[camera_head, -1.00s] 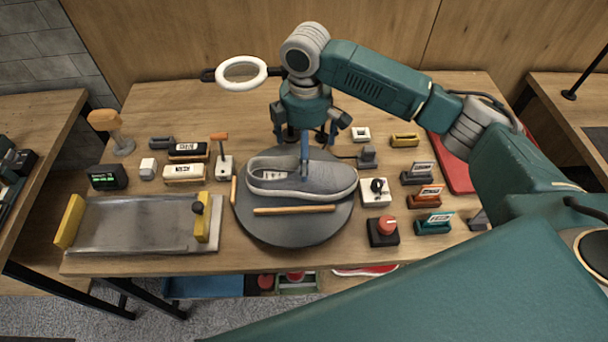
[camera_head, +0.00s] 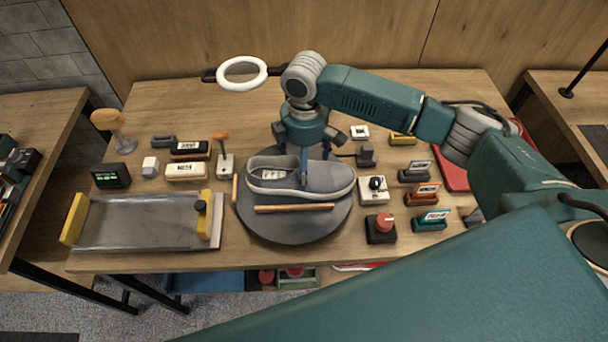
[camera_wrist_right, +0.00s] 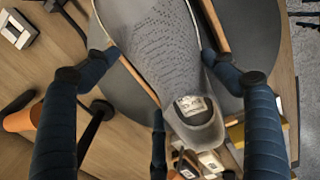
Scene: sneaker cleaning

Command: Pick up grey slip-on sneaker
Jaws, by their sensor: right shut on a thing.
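The grey slip-on sneaker (camera_head: 333,178), with its white sole, rests upright on the dark round turntable (camera_head: 290,226), toe to the right. My right gripper (camera_head: 302,165) comes down over its middle, one finger in front of the near side. In the right wrist view, the sneaker (camera_wrist_right: 158,40) lies between the blue fingers of the right gripper (camera_wrist_right: 160,56), which is shut on it. A labelled insole shows inside the heel opening. My left gripper is not in view.
Wooden sticks (camera_head: 293,208) lie on the turntable around the sneaker. A metal tray (camera_head: 140,222) lies left. A ring lamp (camera_head: 242,73) hangs behind.

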